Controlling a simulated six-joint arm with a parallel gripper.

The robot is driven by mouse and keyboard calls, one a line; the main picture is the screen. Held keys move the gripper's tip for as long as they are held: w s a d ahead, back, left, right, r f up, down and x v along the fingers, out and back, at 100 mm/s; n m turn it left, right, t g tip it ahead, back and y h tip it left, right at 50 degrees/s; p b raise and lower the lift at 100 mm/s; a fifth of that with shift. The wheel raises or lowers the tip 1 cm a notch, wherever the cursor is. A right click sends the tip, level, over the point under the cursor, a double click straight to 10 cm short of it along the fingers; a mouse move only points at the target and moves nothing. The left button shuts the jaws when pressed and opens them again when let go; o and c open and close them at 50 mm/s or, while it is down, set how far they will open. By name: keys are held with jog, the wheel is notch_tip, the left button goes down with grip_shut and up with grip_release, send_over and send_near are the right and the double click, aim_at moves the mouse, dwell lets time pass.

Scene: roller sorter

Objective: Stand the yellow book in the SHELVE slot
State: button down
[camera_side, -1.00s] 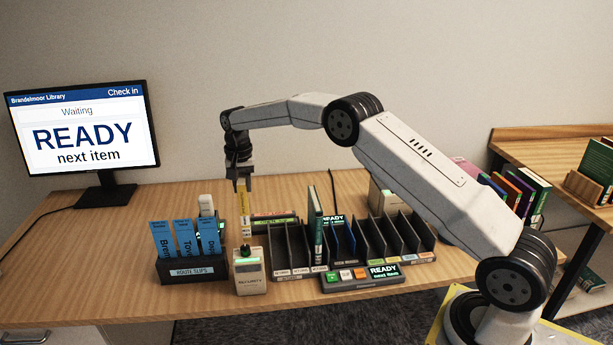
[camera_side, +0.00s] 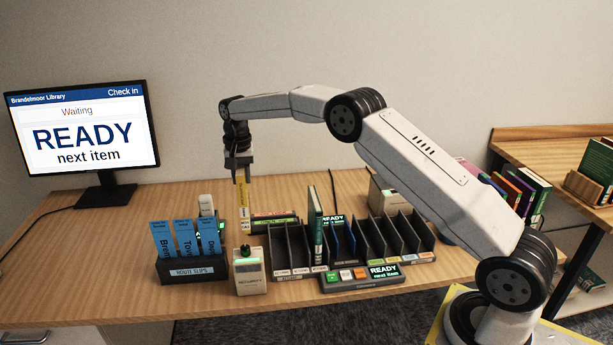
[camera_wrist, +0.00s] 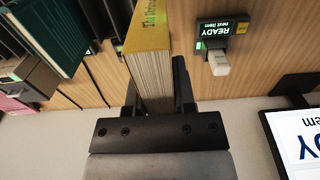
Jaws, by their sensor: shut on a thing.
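The yellow book (camera_side: 243,205) hangs upright from my gripper (camera_side: 239,168), spine showing in the side view, above the table behind the security box. In the wrist view the yellow book (camera_wrist: 148,45) shows its cover edge and pages between the two fingers of my gripper (camera_wrist: 160,85), which is shut on it. The slot rack (camera_side: 428,240) stands to the right of the book, with several dark dividers and small labels along its front. I cannot read which label says SHELVE. A green book (camera_side: 316,225) stands in one of the rack's slots.
The security box (camera_side: 250,275) stands in front of the book. The route slips holder (camera_side: 192,268) with blue slips is at left. A button panel (camera_side: 360,279) lies before the rack. The monitor (camera_side: 82,140) reads READY.

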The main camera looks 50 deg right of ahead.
notch_tip(320, 180, up, 11)
jog(key=shift+r, duration=0.1)
jog(key=s+d, duration=0.5)
jog(key=d, duration=0.3)
jog(key=s+d, duration=0.5)
jog(key=d, duration=0.4)
jog(key=s+d, duration=0.9)
jog(key=s, duration=0.6)
notch_tip(320, 180, down, 15)
jog(key=shift+d+r, duration=0.15)
jog(key=shift+s, duration=0.1)
